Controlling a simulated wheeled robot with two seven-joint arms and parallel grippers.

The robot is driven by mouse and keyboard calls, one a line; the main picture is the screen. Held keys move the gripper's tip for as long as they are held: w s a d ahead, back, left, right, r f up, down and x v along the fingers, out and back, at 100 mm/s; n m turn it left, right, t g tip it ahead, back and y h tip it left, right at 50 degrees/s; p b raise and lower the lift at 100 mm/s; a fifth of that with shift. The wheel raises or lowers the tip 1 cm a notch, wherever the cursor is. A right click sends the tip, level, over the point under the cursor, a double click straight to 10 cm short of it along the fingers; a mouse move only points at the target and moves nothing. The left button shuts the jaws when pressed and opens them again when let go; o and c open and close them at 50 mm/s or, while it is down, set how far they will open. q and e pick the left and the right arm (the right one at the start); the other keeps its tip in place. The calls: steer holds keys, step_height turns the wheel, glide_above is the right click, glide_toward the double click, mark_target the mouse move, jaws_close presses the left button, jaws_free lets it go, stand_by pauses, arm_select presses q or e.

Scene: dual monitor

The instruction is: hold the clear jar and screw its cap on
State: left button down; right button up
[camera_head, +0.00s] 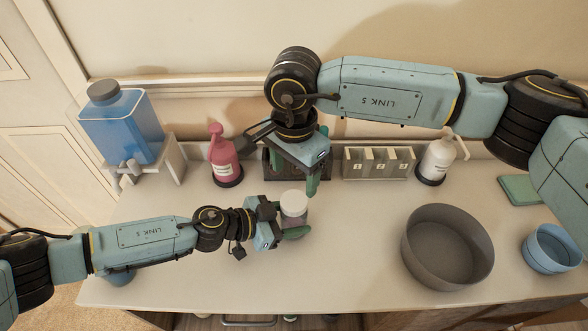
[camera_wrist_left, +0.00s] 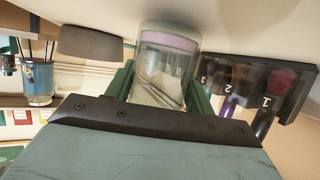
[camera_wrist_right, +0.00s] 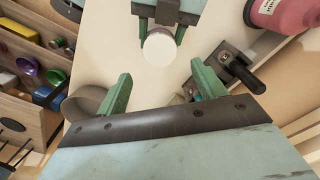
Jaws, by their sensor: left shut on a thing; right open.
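The clear jar (camera_head: 292,221) stands upright near the middle of the table, with a white round cap (camera_head: 293,202) on its top. I cannot tell how tightly the cap sits. My left gripper (camera_head: 286,217) is shut around the jar's sides; the left wrist view shows the clear jar body (camera_wrist_left: 160,72) between its green fingers, with a pale purple layer inside. My right gripper (camera_head: 318,178) is open and empty, above and behind the jar. In the right wrist view the white cap (camera_wrist_right: 159,48) lies beyond the gap between the right fingers (camera_wrist_right: 162,90).
A dark rack (camera_head: 268,170) stands behind my right gripper. A pink pump bottle (camera_head: 222,160), a cream divided rack (camera_head: 378,163) and a white pump bottle (camera_head: 437,160) line the back. A grey bowl (camera_head: 447,248) and blue bowls (camera_head: 552,249) are right. The table between jar and grey bowl is clear.

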mark_target(294, 200)
steer(key=shift+f, duration=0.1)
steer(key=shift+f, duration=3.95)
steer(key=shift+c, duration=0.3)
steer(key=c, duration=1)
steer(key=o, duration=1.2)
steer(key=shift+r, duration=0.1)
step_height(294, 200, up, 12)
steer(key=shift+f, duration=0.1)
